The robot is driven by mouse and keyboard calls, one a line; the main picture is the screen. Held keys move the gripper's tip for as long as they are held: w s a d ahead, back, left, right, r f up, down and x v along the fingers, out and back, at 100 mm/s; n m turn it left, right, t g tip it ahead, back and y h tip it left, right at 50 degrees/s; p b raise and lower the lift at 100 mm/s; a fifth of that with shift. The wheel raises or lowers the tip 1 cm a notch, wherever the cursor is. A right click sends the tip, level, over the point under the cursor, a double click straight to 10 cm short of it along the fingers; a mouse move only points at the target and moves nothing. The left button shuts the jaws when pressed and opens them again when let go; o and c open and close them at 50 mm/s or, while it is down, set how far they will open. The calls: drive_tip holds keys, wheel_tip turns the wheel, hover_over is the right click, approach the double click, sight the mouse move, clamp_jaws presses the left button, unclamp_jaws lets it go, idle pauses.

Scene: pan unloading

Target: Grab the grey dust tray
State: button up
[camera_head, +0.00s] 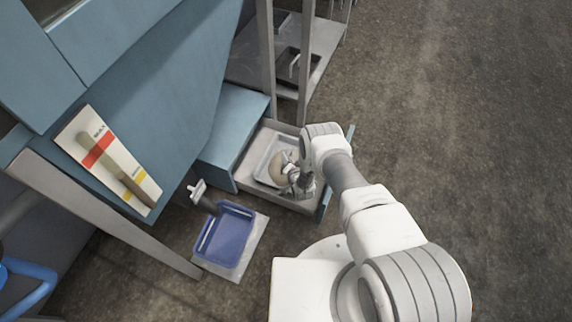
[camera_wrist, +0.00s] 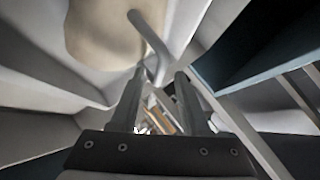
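A light grey tray (camera_head: 262,168) lies in the open drawer at the middle of the head view; I take it for the grey dust tray. A beige rounded thing (camera_head: 281,163) lies in it. It also appears at the top of the wrist view (camera_wrist: 100,35), with a grey curved bar (camera_wrist: 150,38) across it. My gripper (camera_head: 293,180) is over the tray's right part and hides some of it. In the wrist view my gripper (camera_wrist: 160,75) has its two fingers apart. The bar's lower end shows near the fingertips; I cannot tell if it touches them.
The drawer (camera_head: 242,172) stands out from a blue cabinet (camera_head: 170,75). A blue tray (camera_head: 228,237) lies on a pale board on the floor, with a dark-handled tool (camera_head: 207,203) beside it. A metal shelf rack (camera_head: 260,60) stands behind. The floor at right is clear.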

clamp_jaws()
idle(1.1)
drive_tip(key=shift+w+r, duration=0.15)
